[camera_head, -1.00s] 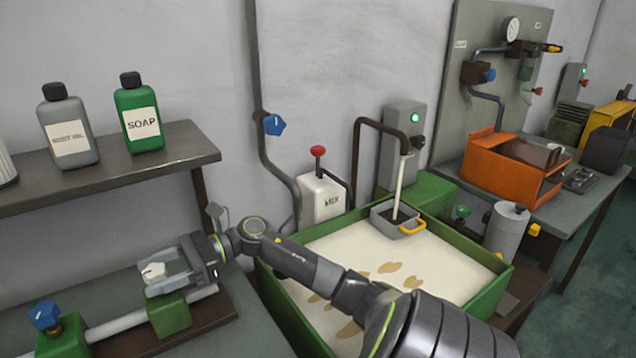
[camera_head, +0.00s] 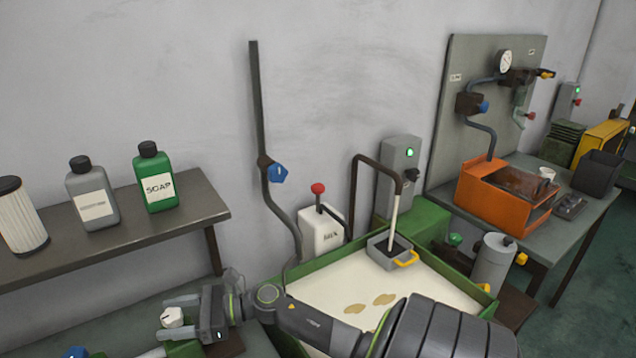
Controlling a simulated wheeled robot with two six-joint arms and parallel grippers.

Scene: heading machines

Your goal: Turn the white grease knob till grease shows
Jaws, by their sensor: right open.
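The white knob (camera_head: 172,316) is at the lower left of the head view, low on the machine below the shelf. My right gripper (camera_head: 177,319) reaches it from the right. Its two grey fingers are apart, one on the far side of the knob and one on the near side. I cannot tell whether either finger touches the knob. No grease can be made out around the knob; the parts below it are partly cut off by the picture edge. My left gripper is not in view.
A shelf (camera_head: 120,232) with a grey bottle (camera_head: 92,196), a green soap bottle (camera_head: 155,180) and a white filter (camera_head: 20,218) is above the gripper. A green-walled tray (camera_head: 455,282) of pale liquid lies right, partly behind my arm. A blue knob (camera_head: 75,353) is at the bottom edge.

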